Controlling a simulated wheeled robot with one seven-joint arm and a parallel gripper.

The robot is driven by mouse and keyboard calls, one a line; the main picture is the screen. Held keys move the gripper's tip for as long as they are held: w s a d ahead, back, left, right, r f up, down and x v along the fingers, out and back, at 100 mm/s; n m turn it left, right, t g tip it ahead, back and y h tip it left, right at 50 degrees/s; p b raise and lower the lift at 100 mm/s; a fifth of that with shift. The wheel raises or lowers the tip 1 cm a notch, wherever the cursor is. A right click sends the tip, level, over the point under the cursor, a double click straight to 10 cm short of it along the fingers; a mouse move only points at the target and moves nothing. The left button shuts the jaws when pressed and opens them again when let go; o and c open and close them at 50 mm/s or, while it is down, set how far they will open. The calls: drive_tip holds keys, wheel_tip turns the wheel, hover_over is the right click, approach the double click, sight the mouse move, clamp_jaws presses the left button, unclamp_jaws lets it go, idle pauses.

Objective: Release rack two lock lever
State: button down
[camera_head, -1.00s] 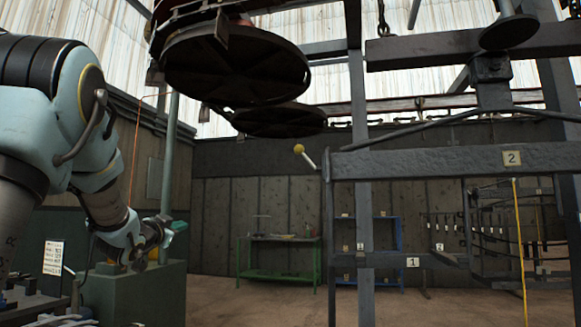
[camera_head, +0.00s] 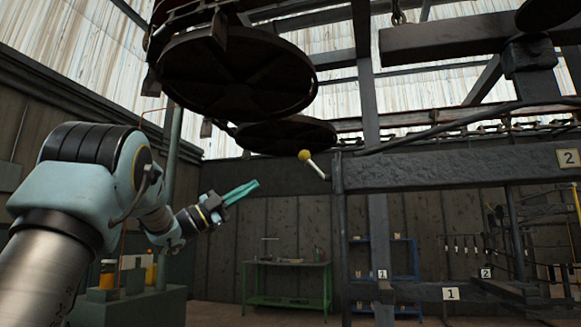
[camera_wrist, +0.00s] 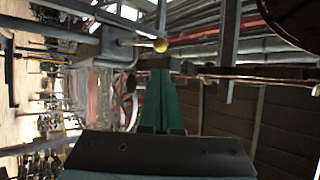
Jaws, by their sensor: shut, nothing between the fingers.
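The lock lever (camera_head: 311,163) is a pale rod with a yellow ball knob, sticking out at the left end of the dark beam of rack two (camera_head: 450,171), which bears a "2" plate. The lever slants, with its knob at the upper left. My gripper (camera_head: 256,184) has green fingers, shut and empty, and is left of and a little below the knob, apart from it in the picture. In the wrist view, the lever's yellow knob (camera_wrist: 160,45) shows just beyond the tips of my green fingers (camera_wrist: 160,75). I cannot tell the exact distance between them.
Large dark round discs (camera_head: 236,72) hang overhead, above and near my gripper. A lower bar with a "1" plate (camera_head: 451,294) runs below the rack two beam. A green workbench (camera_head: 288,286) stands by the back wall. Open air lies between my gripper and the lever.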

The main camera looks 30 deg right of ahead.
drive_tip(key=p, duration=0.6)
approach(300, 153)
drive_tip(key=d+r, duration=0.2)
drive_tip(key=d, duration=0.3)
drive_tip(key=shift+s+d+r, duration=0.1)
drive_tip(key=shift+s+d, duration=0.05)
drive_tip(key=shift+d, duration=0.3)
drive_tip(key=shift+s+d+r+m+g+y+p, duration=0.2)
drive_tip(key=shift+r+m+g+y+p, duration=0.1)
drive_tip(key=shift+r+m+y+p, duration=0.25)
drive_tip(key=shift+s+d+r+m+g+y+p, duration=0.2)
drive_tip(key=shift+r+m+g+y+p, duration=0.15)
drive_tip(key=shift+r+m+y, duration=0.25)
drive_tip(key=s+d+r+m+y+p, duration=0.3)
drive_tip(key=s+d+y+p, duration=0.1)
drive_tip(key=shift+d+r+y, duration=0.15)
drive_tip(key=shift+r+y, duration=0.1)
